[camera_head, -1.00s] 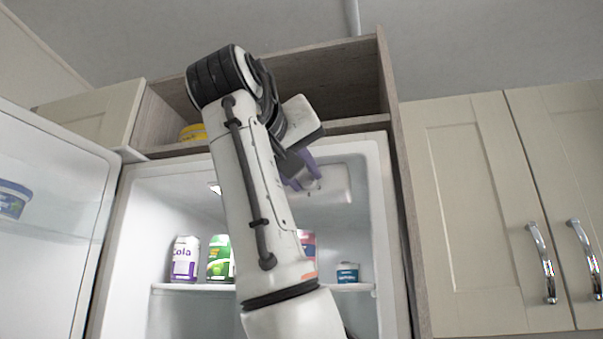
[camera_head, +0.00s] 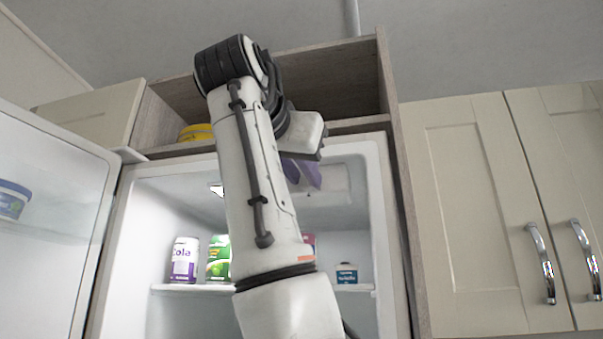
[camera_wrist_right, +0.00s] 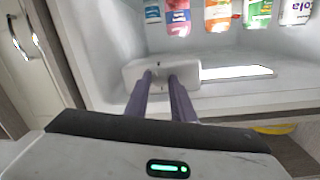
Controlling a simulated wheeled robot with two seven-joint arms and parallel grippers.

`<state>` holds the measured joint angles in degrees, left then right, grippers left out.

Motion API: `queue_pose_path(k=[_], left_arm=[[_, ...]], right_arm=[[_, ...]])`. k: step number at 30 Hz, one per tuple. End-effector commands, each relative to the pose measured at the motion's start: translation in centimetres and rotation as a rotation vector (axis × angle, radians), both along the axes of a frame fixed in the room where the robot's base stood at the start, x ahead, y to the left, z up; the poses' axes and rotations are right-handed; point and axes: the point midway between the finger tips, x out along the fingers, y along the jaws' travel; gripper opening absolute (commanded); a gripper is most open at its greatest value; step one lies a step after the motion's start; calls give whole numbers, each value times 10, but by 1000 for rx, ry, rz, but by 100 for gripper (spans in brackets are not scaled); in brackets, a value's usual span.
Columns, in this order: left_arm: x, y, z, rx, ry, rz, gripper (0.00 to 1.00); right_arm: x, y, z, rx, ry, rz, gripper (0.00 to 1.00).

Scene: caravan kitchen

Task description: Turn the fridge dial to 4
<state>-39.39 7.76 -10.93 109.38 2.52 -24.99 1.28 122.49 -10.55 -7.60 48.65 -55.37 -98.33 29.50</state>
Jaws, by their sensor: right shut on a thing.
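The fridge stands open, and a white control housing (camera_head: 335,187) is fixed under its ceiling. The housing also shows in the wrist view (camera_wrist_right: 132,72). My right gripper (camera_head: 303,178) reaches up into the fridge with its purple fingers at the housing. In the wrist view, the fingers (camera_wrist_right: 161,77) are close together at the housing's face, shut on the dial between them. The dial is white against white and mostly hidden, so its numbers and setting cannot be read. My left gripper is not in view.
The open fridge door (camera_head: 60,200) is at left, cupboards (camera_head: 480,200) at right. A yellow item (camera_head: 196,132) sits in the cubby above.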

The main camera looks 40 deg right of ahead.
Motion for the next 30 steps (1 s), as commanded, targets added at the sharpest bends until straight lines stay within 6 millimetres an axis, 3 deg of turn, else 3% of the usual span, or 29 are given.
queue_pose_path(k=[12,30], left_arm=[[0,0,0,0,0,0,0],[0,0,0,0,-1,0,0]], right_arm=[[-1,0,2,169,-204,1,0],[-2,-1,2,216,-259,0,0]])
